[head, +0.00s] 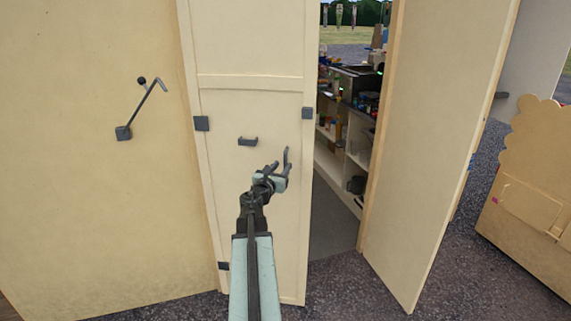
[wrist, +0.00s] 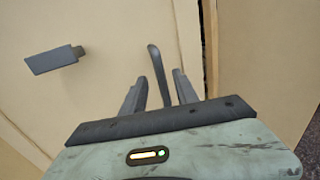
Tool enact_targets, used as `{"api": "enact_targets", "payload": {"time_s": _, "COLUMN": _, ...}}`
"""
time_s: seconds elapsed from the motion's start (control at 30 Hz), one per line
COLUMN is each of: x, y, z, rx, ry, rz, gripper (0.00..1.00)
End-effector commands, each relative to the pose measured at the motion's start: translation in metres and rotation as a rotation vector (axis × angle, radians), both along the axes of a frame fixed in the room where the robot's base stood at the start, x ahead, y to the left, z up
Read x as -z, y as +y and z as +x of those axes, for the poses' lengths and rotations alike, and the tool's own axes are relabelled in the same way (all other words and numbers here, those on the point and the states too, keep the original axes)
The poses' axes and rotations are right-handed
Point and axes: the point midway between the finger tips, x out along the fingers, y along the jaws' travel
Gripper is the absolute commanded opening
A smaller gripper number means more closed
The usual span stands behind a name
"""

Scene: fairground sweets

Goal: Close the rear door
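The cream door panel (head: 255,105) stands upright in the head view, with an opening along its right edge. The task's rear door appears to be this panel. It also fills much of the wrist view (wrist: 100,30). A dark curved pull (wrist: 157,72) shows near its edge in the wrist view. My gripper (head: 277,168) is in front of the panel's right part. In the wrist view its two fingers (wrist: 158,92) are apart, one on each side of the pull, with gaps visible. Whether either finger touches it cannot be told.
Another tall cream panel (head: 435,140) stands right of the opening. Stocked shelves (head: 345,155) show inside. A dark bracket (head: 247,141) sits on the door. A bent lever (head: 143,108) is on the left wall. A cut-out wooden box (head: 528,210) stands at right on dark gravel.

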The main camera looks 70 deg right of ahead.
Motion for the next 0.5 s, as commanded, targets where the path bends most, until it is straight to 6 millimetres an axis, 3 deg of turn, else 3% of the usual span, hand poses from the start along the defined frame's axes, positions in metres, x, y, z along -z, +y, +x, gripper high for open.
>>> {"api": "enact_targets", "payload": {"time_s": 0.03, "x": 0.0, "y": -0.014, "z": 0.001, "rx": 0.003, "ry": -0.001, "rz": 0.0, "gripper": 0.36}}
{"api": "enact_targets", "payload": {"time_s": 0.2, "x": 0.0, "y": -0.04, "z": 0.001, "rx": 0.001, "ry": -0.001, "rz": 0.0, "gripper": 0.36}}
{"api": "enact_targets", "payload": {"time_s": 0.47, "x": 0.0, "y": -0.042, "z": 0.0, "rx": 0.0, "ry": -0.002, "rz": 0.001, "gripper": 0.36}}
{"api": "enact_targets", "payload": {"time_s": 0.5, "x": 0.0, "y": -0.042, "z": 0.0, "rx": 0.0, "ry": -0.002, "rz": 0.001, "gripper": 0.28}}
